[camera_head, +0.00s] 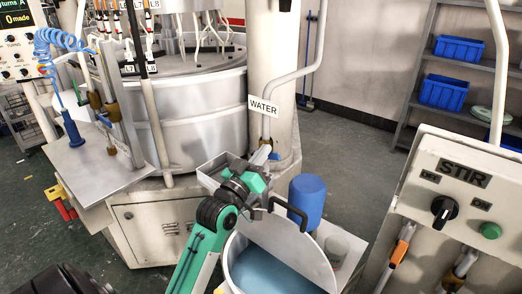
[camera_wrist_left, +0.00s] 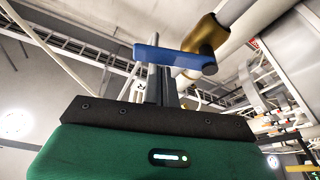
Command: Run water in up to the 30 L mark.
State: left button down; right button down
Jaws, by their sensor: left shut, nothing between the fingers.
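The water pipe comes down at the WATER sign (camera_head: 263,107). In the left wrist view the valve has a brass body (camera_wrist_left: 203,42) and a blue lever (camera_wrist_left: 172,57). My left gripper (camera_head: 262,155) is shut and empty at the valve. In the left wrist view its grey fingers (camera_wrist_left: 156,88) are shut close by the lever, which crosses in front of them; I cannot tell whether they touch. The white tub (camera_head: 229,262) below holds blue liquid (camera_head: 265,274). A pale half lid (camera_head: 298,248) with a black handle covers part of it. The level marks cannot be read. My right gripper is not in view.
The STIR panel (camera_head: 463,175) with a knob and green button is at right. The large round machine (camera_head: 203,120) is behind. Open floor (camera_head: 345,150) lies between the pipe and the shelves.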

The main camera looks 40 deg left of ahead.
pick_arm(q)
jog(key=shift+d+f+m+h+b, duration=0.15)
jog(key=shift+f+m+h+b, duration=0.25)
jog(key=shift+m, duration=0.55)
jog(key=shift+d+f+m+h+b, duration=0.2)
jog(key=shift+m+h, duration=0.25)
jog(key=shift+m, duration=0.45)
jog(key=shift+d+f+m+h+b, duration=0.1)
jog(key=shift+f+m+h+b, duration=0.25)
jog(key=shift+m, duration=0.6)
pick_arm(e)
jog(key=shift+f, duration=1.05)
pick_arm(q)
jog(key=shift+r, duration=0.2)
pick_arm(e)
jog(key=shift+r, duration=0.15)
